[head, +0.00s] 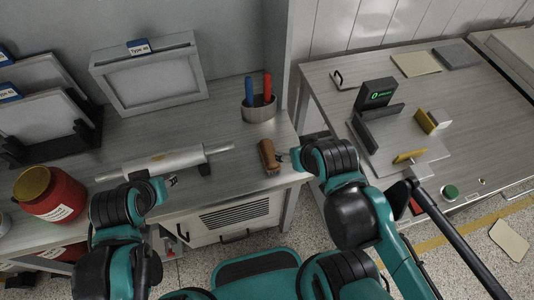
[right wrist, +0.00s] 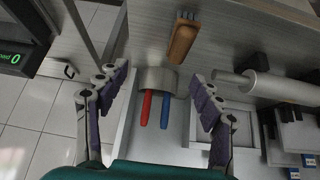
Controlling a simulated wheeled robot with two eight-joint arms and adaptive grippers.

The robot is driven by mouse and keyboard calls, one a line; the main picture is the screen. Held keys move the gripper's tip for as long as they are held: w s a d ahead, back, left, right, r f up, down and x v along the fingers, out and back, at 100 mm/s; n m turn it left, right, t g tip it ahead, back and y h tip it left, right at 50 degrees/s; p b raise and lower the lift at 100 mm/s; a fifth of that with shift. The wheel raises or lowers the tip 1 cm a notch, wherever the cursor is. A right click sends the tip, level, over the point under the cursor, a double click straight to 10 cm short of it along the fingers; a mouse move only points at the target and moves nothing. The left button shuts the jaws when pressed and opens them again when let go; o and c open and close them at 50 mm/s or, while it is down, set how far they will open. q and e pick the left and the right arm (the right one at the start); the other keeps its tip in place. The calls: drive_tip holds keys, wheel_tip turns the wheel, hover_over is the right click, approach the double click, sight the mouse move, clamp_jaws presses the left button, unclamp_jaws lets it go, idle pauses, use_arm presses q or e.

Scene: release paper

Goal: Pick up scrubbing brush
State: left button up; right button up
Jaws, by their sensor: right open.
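The scrubbing brush (head: 268,154) has a brown handle and lies near the front right edge of the left workbench. In the right wrist view the brush (right wrist: 183,43) is at the top, its bristles at the far end. My right gripper (head: 287,158) is just right of the brush in the head view.
A metal cup (head: 259,109) with a blue and a red marker stands behind the brush. A white roller (head: 165,161) on stands lies left of it. A red jar (head: 50,192) is at far left. A scale (head: 392,135) is on the right table, beyond a gap.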

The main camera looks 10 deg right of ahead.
drive_tip(key=g+p, duration=0.5)
drive_tip(key=g, duration=0.1)
hover_over(269, 152)
drive_tip(key=s, duration=0.1)
drive_tip(key=f, duration=0.7)
drive_tip(key=shift+d, duration=0.4)
drive_tip(key=shift+a+f, duration=0.1)
drive_tip(key=shift+f, duration=0.7)
drive_tip(key=f+b, duration=0.1)
drive_tip(key=f, duration=0.1)
drive_tip(key=w+f+b, duration=0.1)
drive_tip(key=f, duration=0.2)
drive_tip(key=f+b, duration=0.1)
drive_tip(key=f, duration=0.1)
drive_tip(key=shift+w+a+f, duration=0.15)
drive_tip(key=shift+w+a, duration=0.05)
drive_tip(key=shift+a, duration=0.05)
drive_tip(key=c, duration=1.5)
drive_tip(key=shift+o, duration=0.2)
